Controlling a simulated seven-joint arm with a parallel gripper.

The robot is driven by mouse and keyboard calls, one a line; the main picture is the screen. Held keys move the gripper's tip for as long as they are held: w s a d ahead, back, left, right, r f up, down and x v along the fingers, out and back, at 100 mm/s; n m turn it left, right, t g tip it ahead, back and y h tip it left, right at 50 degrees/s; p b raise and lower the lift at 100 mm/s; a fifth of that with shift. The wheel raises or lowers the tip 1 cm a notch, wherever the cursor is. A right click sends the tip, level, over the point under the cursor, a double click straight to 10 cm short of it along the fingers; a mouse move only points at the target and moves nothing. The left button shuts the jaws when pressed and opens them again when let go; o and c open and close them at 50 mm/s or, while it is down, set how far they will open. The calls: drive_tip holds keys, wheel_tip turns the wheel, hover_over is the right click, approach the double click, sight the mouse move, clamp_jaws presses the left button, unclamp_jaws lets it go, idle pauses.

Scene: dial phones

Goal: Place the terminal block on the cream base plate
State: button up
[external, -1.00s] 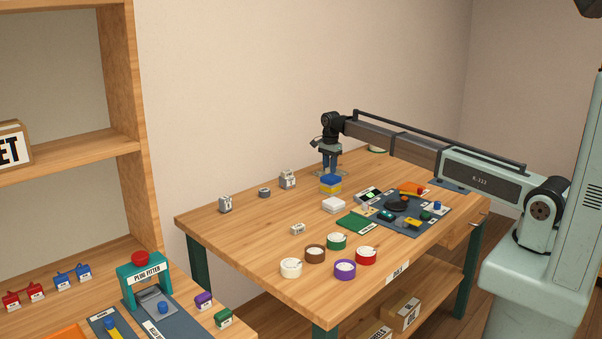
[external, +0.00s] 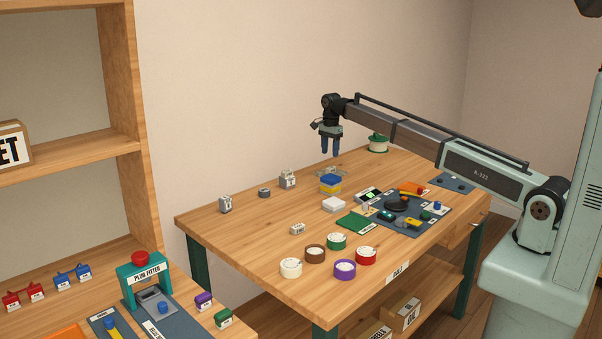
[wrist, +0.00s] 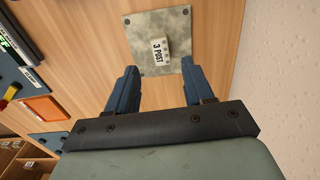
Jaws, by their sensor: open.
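A small whitish block labelled "3 POST" (wrist: 160,48), which looks like the terminal block, sits on a square mottled grey-cream plate (wrist: 142,22) in the wrist view. The plate has corner holes and seems to be the base plate. The block is near the plate's middle, slightly turned. My gripper (wrist: 160,68) is open and empty, its blue fingers apart on either side of the block in that view. In the external view, my gripper (external: 330,149) hangs above the plate (external: 343,170), clear of it.
Other grey blocks (external: 288,179) (external: 225,204) and a small block (external: 297,228) are spread leftward. Several coloured round pots (external: 337,241) line the front.

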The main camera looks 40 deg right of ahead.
drive_tip(key=shift+r, duration=2.35)
